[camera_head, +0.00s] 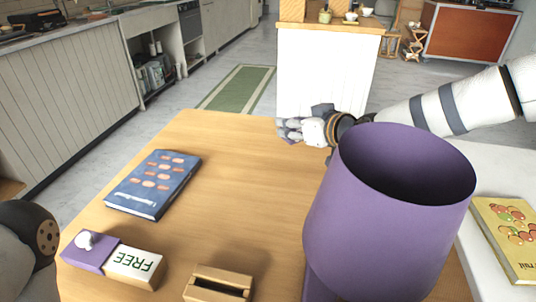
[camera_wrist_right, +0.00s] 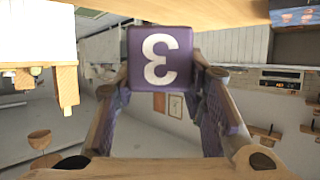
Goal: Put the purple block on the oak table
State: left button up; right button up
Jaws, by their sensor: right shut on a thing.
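The purple block (camera_wrist_right: 160,58), marked with a white 3 that shows reversed, is between the two fingers of my right gripper (camera_wrist_right: 165,85) in the right wrist view. The gripper is shut on it. In the head view my right gripper (camera_head: 292,129) is at the far edge of the oak table (camera_head: 250,170), and the block is hard to make out there. In the wrist view the block overlaps a wooden surface (camera_wrist_right: 215,12) at the top; I cannot tell whether they touch. My left gripper is out of view; only part of my left arm shows.
A large purple container (camera_head: 375,235) stands at the near right. A blue book (camera_head: 153,184), a box reading FREE (camera_head: 134,266) and a small wooden holder (camera_head: 219,284) are on the table. A yellow book (camera_head: 508,235) lies on a white surface at right. The table's middle is clear.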

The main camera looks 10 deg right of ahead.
jog(key=w+a+f, duration=0.1)
jog(key=w+f+b, duration=0.1)
jog(key=f, duration=0.1)
jog(key=w+a+f, duration=0.1)
jog(key=f, duration=0.1)
jog(key=shift+w+a+f, duration=0.25)
jog(key=shift+w+a, duration=0.05)
jog(key=shift+a, duration=0.05)
jog(key=f, duration=0.2)
jog(key=f+b, duration=0.1)
jog(key=shift+w+a+f, duration=0.15)
jog(key=shift+w+f, duration=0.1)
jog(key=shift+f, duration=0.1)
jog(key=shift+r, duration=0.2)
jog(key=shift+f, duration=0.15)
jog(key=o, duration=1.2)
jog(key=shift+c, duration=0.2)
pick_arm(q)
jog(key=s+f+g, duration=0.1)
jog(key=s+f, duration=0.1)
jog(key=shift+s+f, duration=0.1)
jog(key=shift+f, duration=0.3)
